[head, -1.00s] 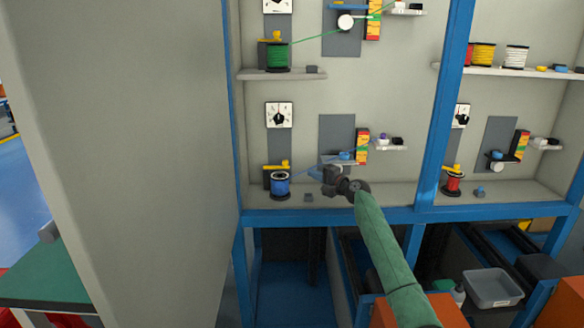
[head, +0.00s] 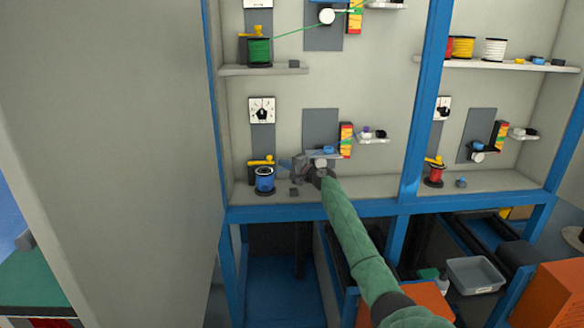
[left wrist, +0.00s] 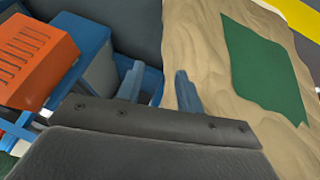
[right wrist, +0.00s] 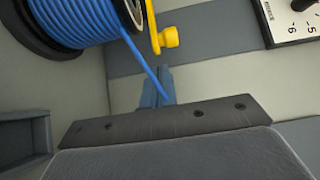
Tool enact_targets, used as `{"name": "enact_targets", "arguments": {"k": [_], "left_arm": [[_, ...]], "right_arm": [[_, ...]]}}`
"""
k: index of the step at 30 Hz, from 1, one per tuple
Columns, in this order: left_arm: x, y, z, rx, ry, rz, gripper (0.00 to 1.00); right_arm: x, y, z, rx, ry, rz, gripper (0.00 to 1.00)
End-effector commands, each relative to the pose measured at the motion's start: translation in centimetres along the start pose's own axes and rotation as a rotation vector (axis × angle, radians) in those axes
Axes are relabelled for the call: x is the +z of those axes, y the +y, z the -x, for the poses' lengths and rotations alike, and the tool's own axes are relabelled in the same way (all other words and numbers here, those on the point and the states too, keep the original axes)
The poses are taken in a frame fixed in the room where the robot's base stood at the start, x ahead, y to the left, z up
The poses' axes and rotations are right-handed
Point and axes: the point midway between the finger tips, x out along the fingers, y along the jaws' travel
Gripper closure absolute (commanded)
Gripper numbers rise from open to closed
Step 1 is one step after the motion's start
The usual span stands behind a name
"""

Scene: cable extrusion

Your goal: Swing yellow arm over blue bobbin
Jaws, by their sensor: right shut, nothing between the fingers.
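The blue bobbin (head: 264,181) stands on the lower left shelf. The yellow arm (head: 260,161) is just above it, against the dark plate behind. In the right wrist view the blue bobbin (right wrist: 82,18) fills the upper left, and the yellow arm (right wrist: 157,30) with its knob hangs beside it. My right gripper (head: 287,165) is shut and empty, just right of the bobbin. Its fingertips (right wrist: 160,70) are below the yellow knob, apart from it in the picture. My left gripper (left wrist: 158,80) is open and empty, away from the shelf.
A dial (head: 262,110) is on the wall above the bobbin. A small dark block (head: 294,193) lies on the shelf to its right. A blue post (head: 424,110) divides the bays, and a large grey panel (head: 110,130) stands at left.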

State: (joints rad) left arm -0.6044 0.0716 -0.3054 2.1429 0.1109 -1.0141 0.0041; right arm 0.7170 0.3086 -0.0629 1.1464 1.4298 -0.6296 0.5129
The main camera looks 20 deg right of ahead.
Motion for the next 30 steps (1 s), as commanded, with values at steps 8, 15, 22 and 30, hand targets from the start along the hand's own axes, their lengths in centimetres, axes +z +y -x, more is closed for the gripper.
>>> {"name": "enact_targets", "arguments": {"k": [8,15,22,30], "left_arm": [[-0.5,0.2,0.9,0.001,-0.005,-0.001,0.64],[-0.6,0.2,1.0,0.001,-0.004,-0.002,0.64],[-0.6,0.2,1.0,0.0,-0.007,-0.002,0.64],[-3.4,0.6,7.1,-0.011,-0.065,-0.006,0.64]], "right_arm": [[0.0,0.0,-2.4,0.0,0.001,0.0,1.0],[0.0,0.0,-2.7,0.0,0.0,0.001,1.0],[0.1,0.0,-2.6,0.0,0.002,0.001,1.0],[0.6,-0.4,-2.3,0.003,0.056,-0.001,1.0]]}}
